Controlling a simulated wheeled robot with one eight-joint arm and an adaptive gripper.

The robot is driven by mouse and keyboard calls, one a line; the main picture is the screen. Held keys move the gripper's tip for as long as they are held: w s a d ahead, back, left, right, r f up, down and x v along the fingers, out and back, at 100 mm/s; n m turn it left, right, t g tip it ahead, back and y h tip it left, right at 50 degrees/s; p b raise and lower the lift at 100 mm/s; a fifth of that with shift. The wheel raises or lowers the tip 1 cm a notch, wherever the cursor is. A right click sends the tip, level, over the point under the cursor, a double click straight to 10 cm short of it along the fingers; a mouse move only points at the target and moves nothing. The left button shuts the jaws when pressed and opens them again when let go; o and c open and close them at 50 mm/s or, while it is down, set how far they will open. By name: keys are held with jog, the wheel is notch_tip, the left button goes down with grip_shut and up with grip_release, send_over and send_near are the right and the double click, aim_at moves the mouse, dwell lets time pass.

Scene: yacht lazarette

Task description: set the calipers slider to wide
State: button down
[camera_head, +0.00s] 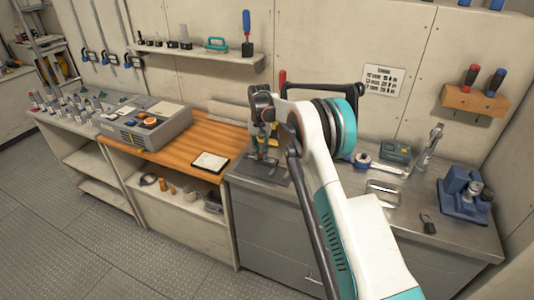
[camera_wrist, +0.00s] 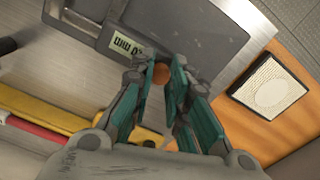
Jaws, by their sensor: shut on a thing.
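The calipers, as far as I can tell, are the grey plate-like device with a small pale display (camera_wrist: 127,46) in the wrist view. A round orange-brown knob (camera_wrist: 160,73), seemingly the slider's, sits between my fingertips. My gripper (camera_wrist: 158,78) has its teal-padded fingers closed on this knob, hiding its sides and part of the device. In the head view my gripper (camera_head: 263,152) points down over the grey plate (camera_head: 272,175) on the metal bench, and the slider is hidden there. I cannot read the slider's setting.
A framed white card (camera_wrist: 270,87) lies on the wooden top beside the plate. A yellow bar (camera_wrist: 45,112) and a red bar (camera_wrist: 30,138) lie at left in the wrist view.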

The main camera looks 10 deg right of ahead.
jog(key=c, duration=1.5)
grip_release()
jog(key=shift+d, duration=0.2)
notch_tip(320, 180, up, 12)
jog(key=shift+a, duration=0.1)
